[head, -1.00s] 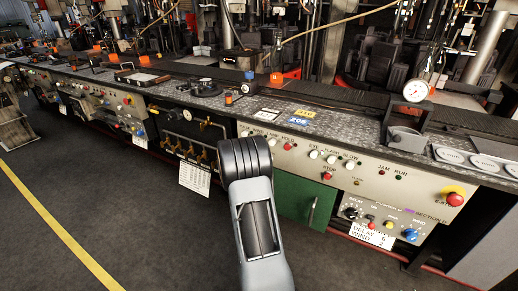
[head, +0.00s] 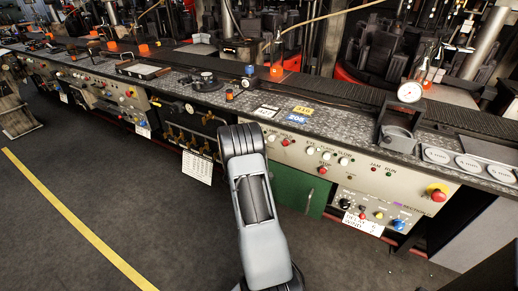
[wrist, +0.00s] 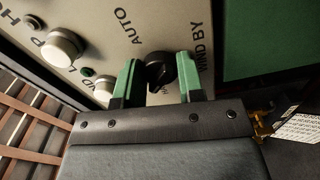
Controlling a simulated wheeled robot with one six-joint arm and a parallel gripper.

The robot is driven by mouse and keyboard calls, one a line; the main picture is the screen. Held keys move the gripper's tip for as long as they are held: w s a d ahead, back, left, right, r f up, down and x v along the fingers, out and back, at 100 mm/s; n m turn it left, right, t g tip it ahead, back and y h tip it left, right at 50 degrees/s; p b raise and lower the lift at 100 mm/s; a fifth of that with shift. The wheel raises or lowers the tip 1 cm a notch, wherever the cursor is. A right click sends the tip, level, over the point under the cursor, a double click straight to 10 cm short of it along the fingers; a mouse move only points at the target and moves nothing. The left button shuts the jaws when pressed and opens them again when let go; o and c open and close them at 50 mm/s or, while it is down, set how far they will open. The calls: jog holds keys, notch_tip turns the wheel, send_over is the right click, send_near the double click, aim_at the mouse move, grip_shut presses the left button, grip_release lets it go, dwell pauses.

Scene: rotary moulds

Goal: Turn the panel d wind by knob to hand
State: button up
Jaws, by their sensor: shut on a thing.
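In the wrist view, the black rotary knob (wrist: 157,66) sits on the cream panel between the words AUTO and WIND BY. Part of a further label below the knob is cut off by my gripper. My gripper (wrist: 160,80) has two green-padded fingers, one on each side of the knob, and is shut on it. The knob's exact pointing direction is hard to read. In the head view, my arm hides the knob and my fingers, in front of the left end of the cream panel (head: 350,166).
White push buttons (wrist: 62,46) sit left of the knob in the wrist view. A green door (head: 299,193) is below the panel. Open floor (head: 120,190) lies to the left.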

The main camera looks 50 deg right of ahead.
jog(key=shift+n, duration=0.3)
dwell(0.4)
jog(key=o, duration=0.9)
jog(key=p+v, duration=0.1)
jog(key=v, duration=1.2)
jog(key=shift+a, duration=0.4)
jog(key=shift+f, duration=0.1)
